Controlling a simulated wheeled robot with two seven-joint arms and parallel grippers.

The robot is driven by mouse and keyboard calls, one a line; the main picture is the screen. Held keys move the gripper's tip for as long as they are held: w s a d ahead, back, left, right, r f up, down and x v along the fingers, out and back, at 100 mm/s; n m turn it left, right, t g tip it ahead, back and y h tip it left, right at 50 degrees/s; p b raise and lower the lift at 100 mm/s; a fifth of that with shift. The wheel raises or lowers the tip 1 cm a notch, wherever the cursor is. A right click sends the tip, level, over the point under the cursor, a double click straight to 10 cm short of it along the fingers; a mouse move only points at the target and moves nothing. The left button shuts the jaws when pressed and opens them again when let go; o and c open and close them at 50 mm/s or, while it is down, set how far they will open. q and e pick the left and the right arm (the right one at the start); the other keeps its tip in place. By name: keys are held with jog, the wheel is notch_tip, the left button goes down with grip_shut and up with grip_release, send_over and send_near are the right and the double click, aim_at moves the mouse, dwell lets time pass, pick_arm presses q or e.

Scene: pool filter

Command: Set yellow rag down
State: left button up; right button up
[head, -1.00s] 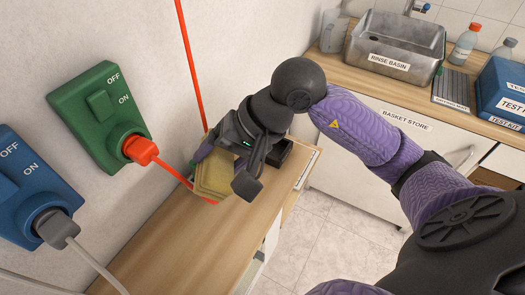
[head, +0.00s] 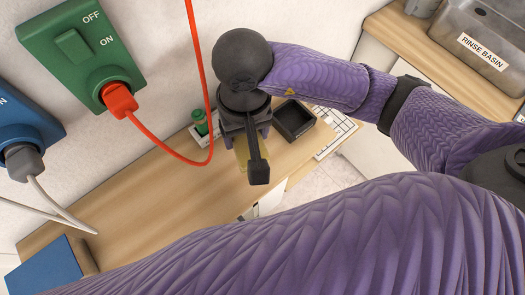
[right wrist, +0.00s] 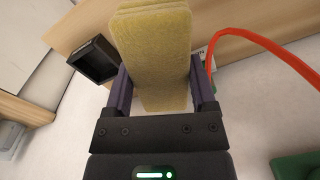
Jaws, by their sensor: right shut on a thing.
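The yellow rag (head: 242,152), a folded, layered pad, is mostly hidden under my right gripper (head: 254,140) in the head view. In the right wrist view the rag (right wrist: 155,60) sits between the two fingers of my right gripper (right wrist: 160,85), which is shut on it. The rag is over the wooden counter (head: 160,190); I cannot tell whether it touches the wood. My left gripper is not in view.
A black open tray (head: 293,120) lies just right of the gripper, and a green-topped item (head: 201,122) is at its left. A red cord (head: 205,90) hangs close by from a green switch box (head: 80,45). The counter's left part is clear up to a blue object (head: 50,270).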

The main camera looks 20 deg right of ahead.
jog(key=shift+w+d+f, duration=0.1)
jog(key=shift+d+f, duration=0.2)
jog(key=shift+d, duration=0.3)
jog(key=shift+w+d+f, duration=0.1)
jog(key=shift+d+f, duration=0.2)
jog(key=shift+d, duration=0.25)
jog(key=shift+m, duration=0.3)
notch_tip(320, 180, down, 10)
jog(key=shift+r+b, duration=0.25)
jog(key=shift+b, duration=0.8)
jog(key=shift+r, duration=0.1)
jog(key=o, duration=1)
notch_tip(320, 180, up, 11)
jog(key=shift+r+p, duration=0.15)
jog(key=shift+p, duration=1.05)
jog(key=shift+r, duration=0.4)
